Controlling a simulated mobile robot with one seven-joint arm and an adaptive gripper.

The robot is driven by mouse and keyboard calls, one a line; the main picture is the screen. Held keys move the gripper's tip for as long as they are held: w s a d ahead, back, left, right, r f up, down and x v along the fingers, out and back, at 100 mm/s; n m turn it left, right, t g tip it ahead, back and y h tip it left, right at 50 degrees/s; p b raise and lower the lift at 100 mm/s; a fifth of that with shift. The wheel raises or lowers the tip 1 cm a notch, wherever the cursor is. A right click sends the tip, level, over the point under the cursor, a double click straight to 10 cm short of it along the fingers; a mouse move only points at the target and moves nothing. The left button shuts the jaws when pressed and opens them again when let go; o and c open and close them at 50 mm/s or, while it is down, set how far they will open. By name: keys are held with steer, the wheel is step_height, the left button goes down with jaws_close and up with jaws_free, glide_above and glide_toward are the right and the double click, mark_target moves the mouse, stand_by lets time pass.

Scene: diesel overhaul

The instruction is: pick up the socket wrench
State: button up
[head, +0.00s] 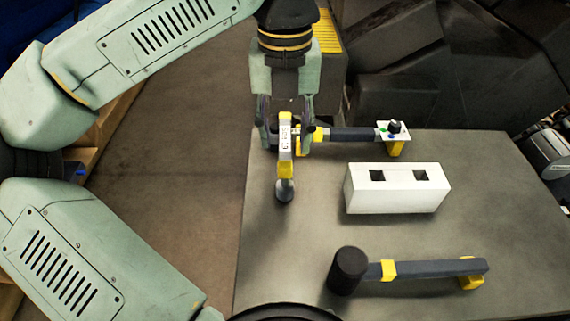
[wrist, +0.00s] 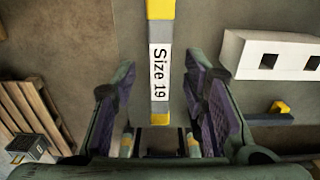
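A tool bar with yellow bands and a white "Size 19" label (head: 285,138), seemingly the socket wrench, runs toward the front of the dark table and ends in a grey round tip (head: 285,190). In the wrist view the labelled bar (wrist: 160,72) lies between my fingers. My gripper (head: 284,135) is open around it at the table's back left; its fingers (wrist: 163,85) show a gap on both sides of the bar. A dark handle (head: 352,134) extends right from behind my gripper; I cannot tell whether it joins the labelled bar.
A white block with two square holes (head: 398,188) stands right of my gripper. A similar bar tool with a black cylinder head (head: 348,270) lies at the front. A yellow piece with a small white plate (head: 393,131) is at the back. The table's right side (head: 505,220) is clear.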

steer(key=shift+f, duration=1)
jaws_close()
